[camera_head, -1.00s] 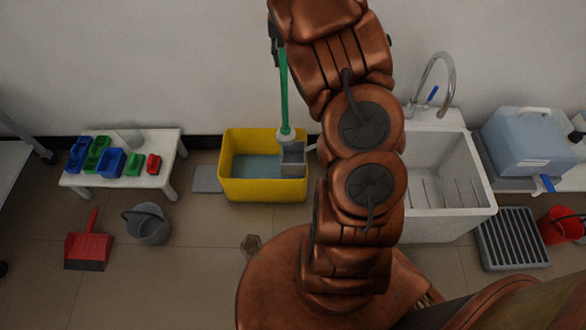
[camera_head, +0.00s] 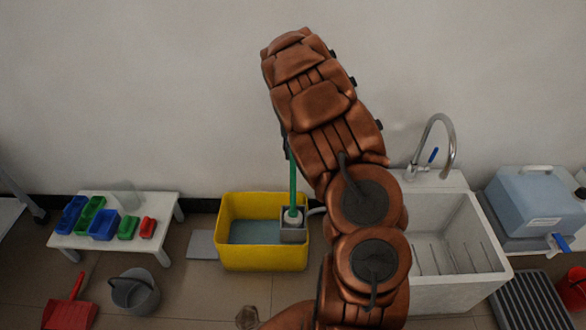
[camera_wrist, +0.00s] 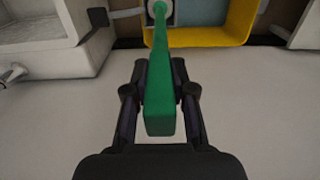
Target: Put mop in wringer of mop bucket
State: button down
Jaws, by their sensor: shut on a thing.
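The mop has a green handle (camera_head: 292,180) and a white head (camera_head: 292,215). The yellow mop bucket (camera_head: 262,262) stands on the floor with bluish water in its left part. Its grey wringer (camera_head: 294,236) is at the right end. The mop head shows at the wringer's top opening, with the handle nearly upright; how deep it sits I cannot tell. In the wrist view, my gripper (camera_wrist: 160,90) is shut on the green handle near its end, and the bucket (camera_wrist: 225,35) shows beyond. In the head view my arm hides the gripper.
A white sink (camera_head: 455,250) with a tap stands right of the bucket. A low white table (camera_head: 165,205) with coloured bins stands left. A grey pail (camera_head: 135,292) and red dustpan (camera_head: 68,312) are on the floor. A blue container (camera_head: 535,205) is far right.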

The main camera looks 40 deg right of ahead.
aim_at(293, 165)
jog(key=shift+f+b, duration=0.45)
jog(key=shift+f, duration=2.45)
jog(key=c, duration=1)
grip_release()
jog(key=shift+o, duration=0.2)
